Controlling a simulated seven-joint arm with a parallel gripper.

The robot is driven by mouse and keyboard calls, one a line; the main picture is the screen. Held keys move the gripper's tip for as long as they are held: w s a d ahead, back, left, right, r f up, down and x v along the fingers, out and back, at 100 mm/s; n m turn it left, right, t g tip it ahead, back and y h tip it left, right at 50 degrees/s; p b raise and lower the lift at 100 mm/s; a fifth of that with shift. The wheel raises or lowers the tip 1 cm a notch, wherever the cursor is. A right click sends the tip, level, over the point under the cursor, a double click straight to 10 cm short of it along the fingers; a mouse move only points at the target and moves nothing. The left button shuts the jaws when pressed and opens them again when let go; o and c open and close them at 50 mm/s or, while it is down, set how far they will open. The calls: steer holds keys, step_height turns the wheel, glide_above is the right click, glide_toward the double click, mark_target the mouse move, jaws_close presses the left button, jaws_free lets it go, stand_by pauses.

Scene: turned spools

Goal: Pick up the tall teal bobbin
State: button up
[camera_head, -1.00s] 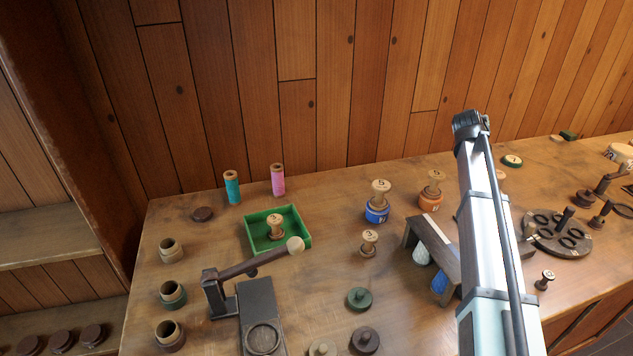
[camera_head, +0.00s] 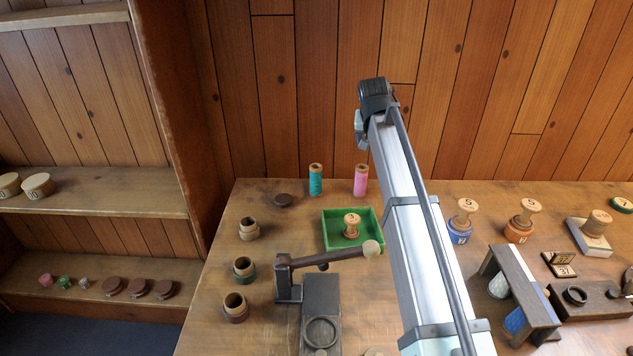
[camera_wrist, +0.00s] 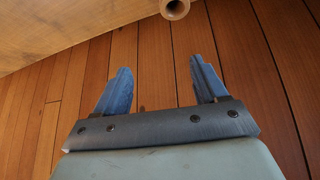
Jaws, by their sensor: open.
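The tall teal bobbin (camera_head: 316,181) stands upright at the back left of the table, against the wood wall in the head view. A similar pink bobbin (camera_head: 361,181) stands just right of it. In the wrist view my gripper (camera_wrist: 160,64) has its two blue fingers wide apart with nothing between them. A wooden spool end (camera_wrist: 175,8) shows at the top edge, beyond the fingers; I cannot tell which bobbin it is. In the head view my arm rises right of both bobbins, and its fingers are hidden.
A green tray (camera_head: 340,242) holding a numbered spool (camera_head: 352,226) sits in front of the bobbins. A dark disc (camera_head: 283,200) lies left of the teal one. A lever device (camera_head: 322,260) and several cups stand nearer. A shelf (camera_head: 90,195) is at left.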

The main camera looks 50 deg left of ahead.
mark_target(316, 170)
steer(key=s+a+n+g, duration=0.1)
steer(key=s+a, duration=0.3)
steer(key=s, duration=0.3)
steer(key=s+a+g, duration=0.1)
steer(key=s+a, duration=0.3)
steer(key=s, duration=0.3)
steer(key=shift+s+a+x, duration=0.1)
steer(key=shift+x, duration=2.05)
steer(key=shift+s+a+x, duration=0.1)
steer(key=shift+a+x, duration=0.05)
steer(key=shift+x, duration=2)
steer(key=shift+s+a+x, duration=0.1)
steer(key=shift+x, duration=2.05)
steer(key=shift+c, duration=0.2)
steer(key=c, duration=1.1)
